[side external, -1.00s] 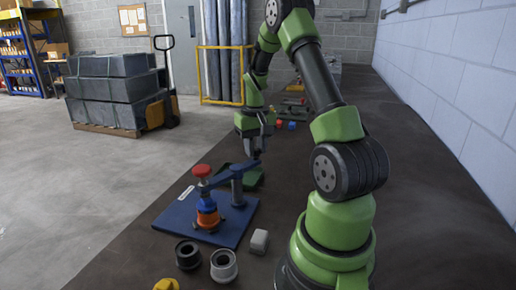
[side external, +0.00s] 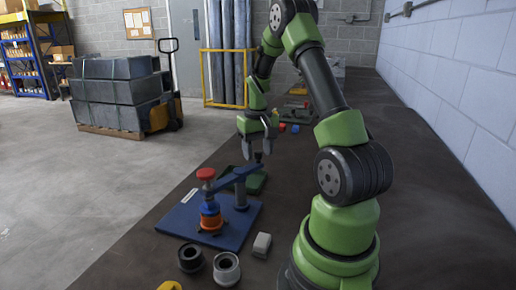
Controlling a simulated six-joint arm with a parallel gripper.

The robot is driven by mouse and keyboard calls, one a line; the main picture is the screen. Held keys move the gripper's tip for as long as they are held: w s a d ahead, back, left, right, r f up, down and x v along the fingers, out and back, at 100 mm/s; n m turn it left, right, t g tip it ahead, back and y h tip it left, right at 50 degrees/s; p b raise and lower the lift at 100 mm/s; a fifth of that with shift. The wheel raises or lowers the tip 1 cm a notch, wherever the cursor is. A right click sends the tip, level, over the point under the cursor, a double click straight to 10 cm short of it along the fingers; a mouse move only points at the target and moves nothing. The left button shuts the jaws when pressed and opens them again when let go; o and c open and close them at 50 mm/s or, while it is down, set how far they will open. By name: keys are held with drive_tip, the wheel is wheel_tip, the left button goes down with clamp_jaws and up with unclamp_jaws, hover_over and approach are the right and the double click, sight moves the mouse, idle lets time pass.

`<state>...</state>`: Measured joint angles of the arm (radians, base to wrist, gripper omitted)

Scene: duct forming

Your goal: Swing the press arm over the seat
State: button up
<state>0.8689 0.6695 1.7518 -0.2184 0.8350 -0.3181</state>
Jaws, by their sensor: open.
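The press stands on a blue base plate (side external: 181,219) on the dark bench. Its press arm (side external: 225,181) is a blue bar on a grey-blue post (side external: 240,193). The bar's near end, with a red knob (side external: 206,174), is above an orange and blue stack (side external: 210,216), where the seat appears hidden. My gripper (side external: 258,154) is open, pointing down around or just above the bar's far end. A small dark piece, perhaps a handle, shows between the fingers. Contact cannot be told.
A black ring (side external: 190,258), a grey ring (side external: 226,268), a pale grey block (side external: 262,245) and a yellow piece (side external: 170,286) lie near the plate. A green tray (side external: 257,183) is behind the press. Small red and blue pieces are farther back. The bench at right is clear.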

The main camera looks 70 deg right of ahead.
wheel_tip(320, 180, up, 10)
idle(0.5)
drive_tip(key=w+a+r+n+t, duration=0.15)
drive_tip(key=a+r, duration=0.25)
drive_tip(key=a, duration=0.4)
drive_tip(key=a+r+n+t, duration=0.15)
drive_tip(key=a+r, duration=0.25)
drive_tip(key=a, duration=0.4)
drive_tip(key=s+a+n+t+y, duration=0.1)
drive_tip(key=s+a+t, duration=0.3)
drive_tip(key=s+a, duration=0.4)
drive_tip(key=a+y, duration=0.1)
drive_tip(key=a, duration=0.3)
drive_tip(key=shift+s+f+n, duration=0.2)
drive_tip(key=shift+s+n, duration=0.1)
drive_tip(key=shift+n, duration=0.1)
